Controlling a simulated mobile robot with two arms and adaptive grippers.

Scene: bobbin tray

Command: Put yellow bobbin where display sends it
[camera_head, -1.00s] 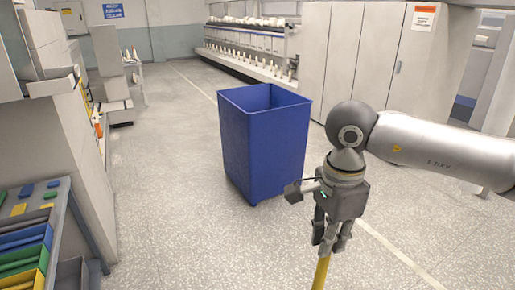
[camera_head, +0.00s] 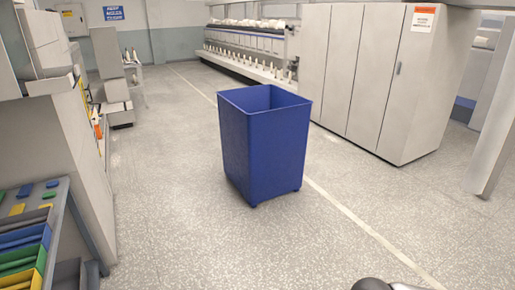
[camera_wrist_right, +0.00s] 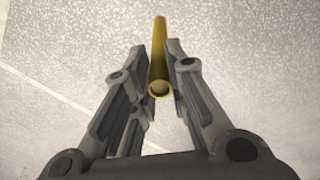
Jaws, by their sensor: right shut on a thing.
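In the right wrist view, my right gripper (camera_wrist_right: 161,60) is shut on the yellow bobbin (camera_wrist_right: 159,42). The bobbin is a slim yellow tube held between the two fingers, its far part reaching out past the fingertips over the speckled floor. In the head view neither the bobbin nor the right gripper shows; only a rounded grey part of my right arm is at the bottom edge. My left gripper is not in view. No display can be made out in these views.
A blue wheeled bin (camera_head: 265,145) stands on the open floor. At the lower left is a rack with coloured trays (camera_head: 25,245) in grey, blue, green and yellow. Tall grey cabinets (camera_head: 365,75) stand at the right, a long machine (camera_head: 245,55) at the back. Floor around the bin is clear.

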